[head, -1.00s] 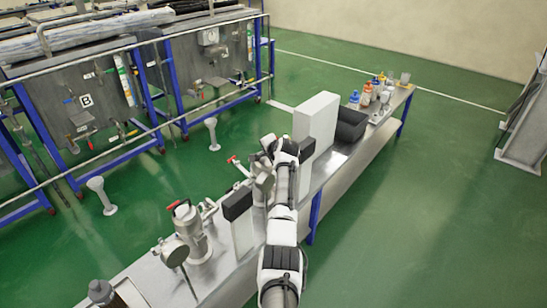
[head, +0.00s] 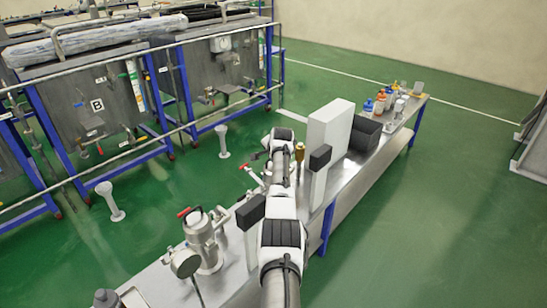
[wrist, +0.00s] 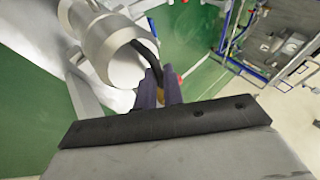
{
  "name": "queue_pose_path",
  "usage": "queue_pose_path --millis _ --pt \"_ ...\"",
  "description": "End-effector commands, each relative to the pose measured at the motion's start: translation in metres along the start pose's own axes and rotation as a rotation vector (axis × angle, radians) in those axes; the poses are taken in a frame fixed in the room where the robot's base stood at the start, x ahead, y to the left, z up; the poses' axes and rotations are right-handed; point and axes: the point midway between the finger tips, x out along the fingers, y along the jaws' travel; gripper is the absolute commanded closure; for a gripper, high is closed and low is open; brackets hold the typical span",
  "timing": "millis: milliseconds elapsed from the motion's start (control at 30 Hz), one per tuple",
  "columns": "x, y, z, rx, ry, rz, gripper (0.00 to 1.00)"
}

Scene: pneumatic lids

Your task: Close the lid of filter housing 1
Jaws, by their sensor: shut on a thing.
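In the head view, one metal filter housing (head: 203,245) stands on the bench at the lower left, with a red-handled clamp (head: 185,212) on top. A second housing is mostly hidden behind my arm; a red lever (head: 246,167) shows beside it. I cannot read which is housing 1. In the wrist view, a round metal body (wrist: 105,40) with a pale end face fills the upper left. A dark curved bar (wrist: 148,55) runs from it down to my gripper (wrist: 160,90). The fingers are shut on what looks like this bar; the contact itself is partly hidden.
A tall white box (head: 327,140) and a black bin (head: 365,134) stand farther along the bench. Several bottles (head: 380,103) stand at its far end. Blue-framed equipment (head: 100,105) lies left across the green floor, with white floor posts (head: 110,202) between.

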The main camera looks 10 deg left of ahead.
Motion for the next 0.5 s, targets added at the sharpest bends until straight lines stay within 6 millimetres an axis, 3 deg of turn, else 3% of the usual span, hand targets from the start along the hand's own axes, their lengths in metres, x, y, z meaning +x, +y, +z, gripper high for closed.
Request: queue_pose_path --millis 33,233,267,400,500 --pt "-0.0055 -0.0187 0.0024 -0.005 0.008 -0.036 1.0" --pt "-0.0055 -0.0187 0.0024 -0.006 0.008 -0.035 1.0" --pt "-0.0055 -0.0187 0.0024 -0.006 0.008 -0.036 0.88" --pt "-0.005 -0.0179 0.003 -0.006 0.007 -0.033 0.7" --pt "-0.0043 -0.0169 0.0036 -0.006 0.005 -0.031 0.69"
